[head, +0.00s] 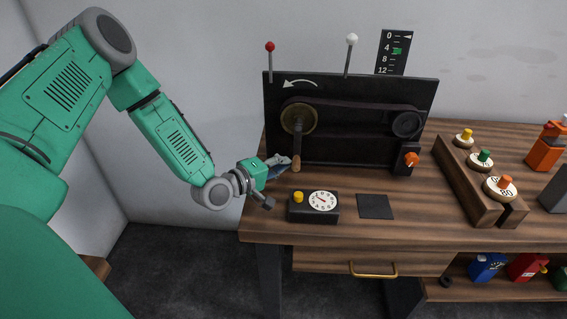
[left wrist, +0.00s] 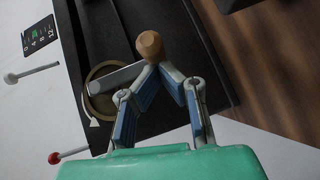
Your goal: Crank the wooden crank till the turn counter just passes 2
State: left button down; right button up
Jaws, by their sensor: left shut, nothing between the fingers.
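The wooden crank handle (head: 296,164) hangs at the low end of a crank arm below the brass-rimmed wheel (head: 298,118) on the black panel. In the left wrist view its round wooden end (left wrist: 150,45) is just beyond my fingertips. My left gripper (head: 288,162) is shut and empty, its tips (left wrist: 163,70) together close beside the handle; I cannot tell if they touch it. An upright scale (head: 393,52) marked 0, 4, 8, 12 stands behind the panel. Its white pointer is at 0 and a green mark is near 4. My right gripper is not in view.
A dark box (head: 328,212) with a yellow button and a white dial stands in front of the panel. A belt (head: 355,104) runs to the right wheel (head: 406,124). A wooden rack (head: 468,178) with several weights stands to the right. A red-knobbed rod (head: 270,60) rises above.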

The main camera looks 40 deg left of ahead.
aim_at(299, 168)
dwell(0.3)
pick_arm(q)
jog(key=d+n+t+b, duration=0.1)
jog(key=b, duration=0.3)
jog(key=w+d+n+t+b, duration=0.1)
jog(key=b, duration=0.3)
jog(key=w+d+f+n+t+b, duration=0.1)
jog(key=n+b, duration=0.1)
jog(key=b, duration=0.3)
jog(key=shift+w+d+f+t+h, duration=0.1)
jog(key=shift+d+t+h, duration=0.1)
jog(key=shift+t+h, duration=0.15)
jog(key=shift+w+d+t+b, duration=0.1)
jog(key=shift+d+t+b, duration=0.15)
jog(key=shift+b, duration=0.15)
jog(key=shift+r+n, duration=0.25)
jog(key=shift+n, duration=0.05)
